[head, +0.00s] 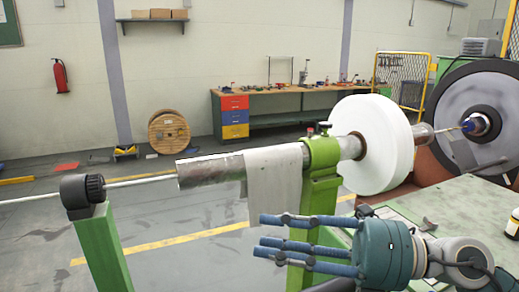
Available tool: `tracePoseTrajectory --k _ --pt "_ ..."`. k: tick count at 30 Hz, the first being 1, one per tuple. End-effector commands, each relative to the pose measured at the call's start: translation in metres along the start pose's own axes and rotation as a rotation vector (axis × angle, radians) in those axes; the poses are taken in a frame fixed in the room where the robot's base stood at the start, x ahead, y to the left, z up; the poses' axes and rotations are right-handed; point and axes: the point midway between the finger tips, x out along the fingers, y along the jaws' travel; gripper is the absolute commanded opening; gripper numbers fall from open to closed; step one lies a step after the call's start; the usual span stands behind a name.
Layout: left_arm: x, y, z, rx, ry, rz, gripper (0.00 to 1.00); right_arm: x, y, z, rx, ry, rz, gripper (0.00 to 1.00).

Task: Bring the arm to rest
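My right gripper (268,233) comes in from the lower right, its blue fingers pointing left. The fingers are spread apart with nothing between them, so it is open and empty. In the picture it lies in front of the green stand (318,195), below the shaft; I cannot tell whether it touches the stand. My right arm behind it is bent, and part of it is cut off by the picture's edge. My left gripper is not in view.
A metal shaft (212,170) with a draped cloth (273,182) runs to a large white disc (372,143). A green post (104,250) stands at left. A table (465,212) with a bottle (513,224) is at right. The floor behind is mostly clear.

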Motion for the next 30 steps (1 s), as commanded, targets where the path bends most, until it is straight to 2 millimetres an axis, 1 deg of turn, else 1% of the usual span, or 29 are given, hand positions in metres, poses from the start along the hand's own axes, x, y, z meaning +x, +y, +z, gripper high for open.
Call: tracePoseTrajectory --k 1,2,3,5,6,7,8,9,11,12,14,15,17,18,20,21,23,24,25,26,27,29,30 --pt "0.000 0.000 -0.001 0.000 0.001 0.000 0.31 0.004 0.012 0.011 0.086 -0.101 0.092 0.31" --pt "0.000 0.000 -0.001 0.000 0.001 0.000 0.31 0.004 0.018 0.021 0.138 -0.170 0.142 0.31" --pt "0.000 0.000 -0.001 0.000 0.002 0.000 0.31 0.000 0.022 0.035 0.212 -0.264 0.202 0.31" --pt "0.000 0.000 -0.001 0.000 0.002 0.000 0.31 -0.012 0.020 0.057 0.329 -0.411 0.275 0.31" --pt "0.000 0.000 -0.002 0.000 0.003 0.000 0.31 -0.023 0.013 0.070 0.413 -0.512 0.313 0.31" --pt "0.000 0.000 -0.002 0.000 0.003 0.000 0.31 -0.033 0.005 0.079 0.478 -0.588 0.336 0.31" --pt "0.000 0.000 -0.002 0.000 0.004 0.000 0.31 -0.043 -0.005 0.087 0.544 -0.665 0.353 0.31" --pt "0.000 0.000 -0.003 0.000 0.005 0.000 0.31 -0.059 -0.023 0.094 0.636 -0.769 0.369 0.31" --pt "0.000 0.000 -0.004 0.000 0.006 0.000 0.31 -0.083 -0.056 0.098 0.778 -0.925 0.376 0.31" --pt "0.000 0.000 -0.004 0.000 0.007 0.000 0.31 -0.100 -0.082 0.095 0.874 -1.028 0.368 0.31" --pt "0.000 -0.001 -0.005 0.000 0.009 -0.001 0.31 -0.124 -0.120 0.083 1.009 -1.170 0.340 0.31" --pt "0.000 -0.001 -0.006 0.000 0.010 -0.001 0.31 -0.137 -0.145 0.070 1.096 -1.254 0.315 0.31" --pt "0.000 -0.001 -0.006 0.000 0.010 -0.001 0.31 -0.156 -0.180 0.046 1.219 -1.372 0.265 0.31" --pt "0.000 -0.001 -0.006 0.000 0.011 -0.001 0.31 -0.167 -0.201 0.027 1.297 -1.444 0.226 0.31" --pt "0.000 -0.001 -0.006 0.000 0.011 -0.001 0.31 -0.181 -0.230 -0.007 1.414 -1.544 0.159 0.31" --pt "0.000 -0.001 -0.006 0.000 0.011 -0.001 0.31 -0.189 -0.246 -0.032 1.489 -1.605 0.110 0.31" --pt "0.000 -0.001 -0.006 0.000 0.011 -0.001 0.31 -0.200 -0.267 -0.071 1.598 -1.691 0.028 0.31" --pt "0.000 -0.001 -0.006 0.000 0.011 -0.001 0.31 -0.205 -0.278 -0.100 1.668 -1.742 -0.033 0.31" --pt "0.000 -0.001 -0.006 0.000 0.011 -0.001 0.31 -0.208 -0.285 -0.121 1.721 -1.777 -0.078 0.31" --pt "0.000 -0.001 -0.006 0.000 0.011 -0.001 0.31 -0.211 -0.290 -0.142 1.771 -1.809 -0.125 0.31" --pt "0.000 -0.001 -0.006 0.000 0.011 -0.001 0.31 -0.215 -0.295 -0.169 1.832 -1.847 -0.186 0.31" --pt "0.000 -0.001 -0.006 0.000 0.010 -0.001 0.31 -0.218 -0.299 -0.205 1.914 -1.892 -0.273 0.31" --pt "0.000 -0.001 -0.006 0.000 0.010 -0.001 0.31 -0.219 -0.299 -0.227 1.962 -1.916 -0.330 0.31"
